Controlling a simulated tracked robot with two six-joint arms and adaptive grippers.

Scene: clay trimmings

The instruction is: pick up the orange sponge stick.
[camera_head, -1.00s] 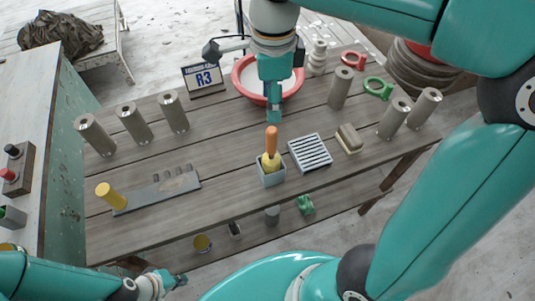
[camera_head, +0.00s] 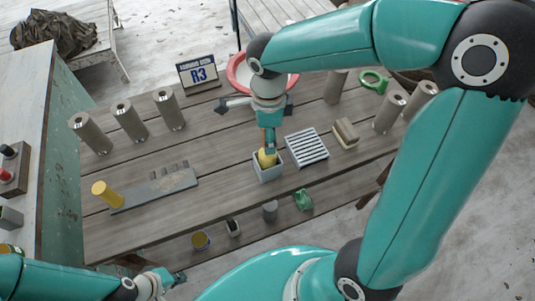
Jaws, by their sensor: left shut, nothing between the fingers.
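The orange sponge stick (camera_head: 266,158) stands in a small grey box (camera_head: 268,174) near the table's front edge. Its yellow sponge end shows above the rim, and its orange handle is mostly hidden by my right gripper (camera_head: 270,146). That gripper points down right over the handle, with its fingers at the stick; I cannot tell whether they are closed on it. My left gripper (camera_head: 176,278) is low at the bottom left, in front of the table, shut and empty, far from the stick.
A white slatted rack (camera_head: 307,147) and a beige-topped brush or block (camera_head: 345,133) stand right of the box.

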